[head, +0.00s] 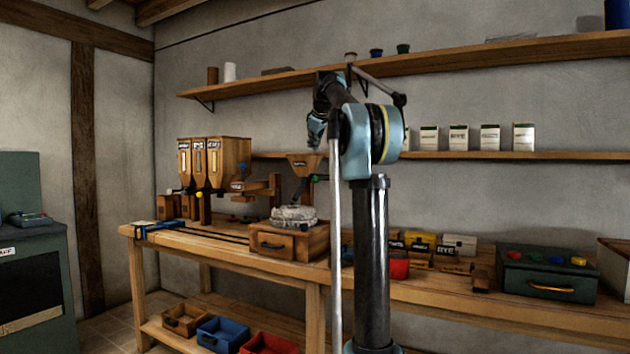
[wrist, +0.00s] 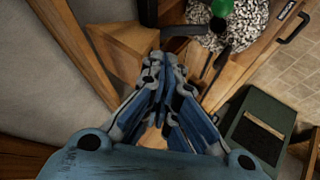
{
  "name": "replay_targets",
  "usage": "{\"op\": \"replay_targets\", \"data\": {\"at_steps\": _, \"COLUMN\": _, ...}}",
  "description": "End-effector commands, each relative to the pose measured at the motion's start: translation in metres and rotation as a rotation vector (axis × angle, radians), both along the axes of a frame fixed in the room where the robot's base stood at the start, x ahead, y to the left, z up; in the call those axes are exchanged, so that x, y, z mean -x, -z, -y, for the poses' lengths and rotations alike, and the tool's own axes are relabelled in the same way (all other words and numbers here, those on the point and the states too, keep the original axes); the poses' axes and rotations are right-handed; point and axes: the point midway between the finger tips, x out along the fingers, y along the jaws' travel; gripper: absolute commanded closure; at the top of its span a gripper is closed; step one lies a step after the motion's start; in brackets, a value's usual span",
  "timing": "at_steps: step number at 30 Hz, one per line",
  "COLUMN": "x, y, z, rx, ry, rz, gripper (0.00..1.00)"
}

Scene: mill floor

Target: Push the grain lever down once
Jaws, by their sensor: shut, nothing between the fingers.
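My gripper (head: 315,143) is shut and empty, pointing down just above the mill's wooden hopper (head: 304,160). In the wrist view my gripper (wrist: 166,62) has its blue fingers together, over wooden parts of the mill. A green knob (wrist: 222,7) shows at the top of the wrist view, apart from the fingertips, close to a dark bar (wrist: 184,30). I cannot tell for sure whether it belongs to the grain lever. The speckled grey millstone (head: 294,214) sits on a wooden drawer box (head: 303,241). A yellow knob (head: 199,194) shows by the three wooden grain bins (head: 230,163).
The long wooden bench (head: 222,250) carries the bins and mill. A dark green box (head: 546,272) with coloured knobs stands at right. Two wall shelves (head: 480,56) run behind my arm. A green cabinet (head: 38,290) stands far left. Free air lies left above the bench.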

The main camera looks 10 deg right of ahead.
Motion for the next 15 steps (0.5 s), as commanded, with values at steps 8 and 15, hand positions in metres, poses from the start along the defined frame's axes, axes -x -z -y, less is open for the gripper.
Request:
{"op": "replay_targets", "data": {"at_steps": 8, "x": 0.0, "y": 0.003, "z": 0.0, "rx": -0.001, "ry": 0.001, "rz": 0.0, "gripper": 1.0}}
{"op": "replay_targets", "data": {"at_steps": 15, "x": 0.001, "y": 0.024, "z": 0.0, "rx": -0.001, "ry": 0.001, "rz": 0.0, "gripper": 1.0}}
